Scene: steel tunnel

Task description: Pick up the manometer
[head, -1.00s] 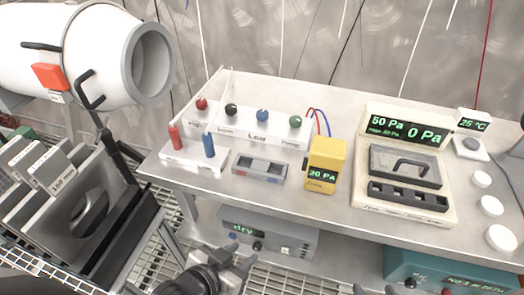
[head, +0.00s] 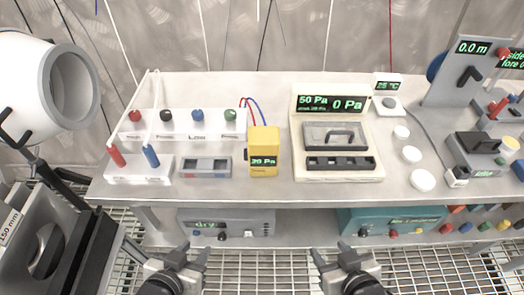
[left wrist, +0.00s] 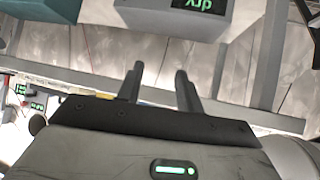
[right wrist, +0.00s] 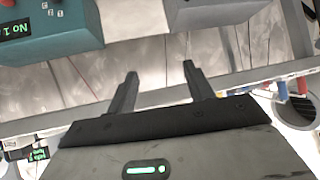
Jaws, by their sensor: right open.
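The yellow manometer (head: 264,152) stands upright on the bench, with a green-lit Pa readout on its front. Red and blue tubes (head: 255,108) show behind its top. My left gripper (head: 195,251) is open and empty, below and in front of the bench edge, left of the manometer; its spread fingers (left wrist: 160,72) show in the left wrist view. My right gripper (head: 329,251) is also open and empty, in front of the bench and right of the manometer; its fingers (right wrist: 160,72) show in the right wrist view. Neither gripper touches the manometer.
A grey tray (head: 204,168) is left of the manometer; a white rack (head: 183,126) with coloured knobs is behind. A cream console (head: 337,176) stands close to its right. White discs (head: 422,180) lie further right. Boxes (head: 227,224) sit on the shelf below. Bare bench (head: 250,192) lies in front.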

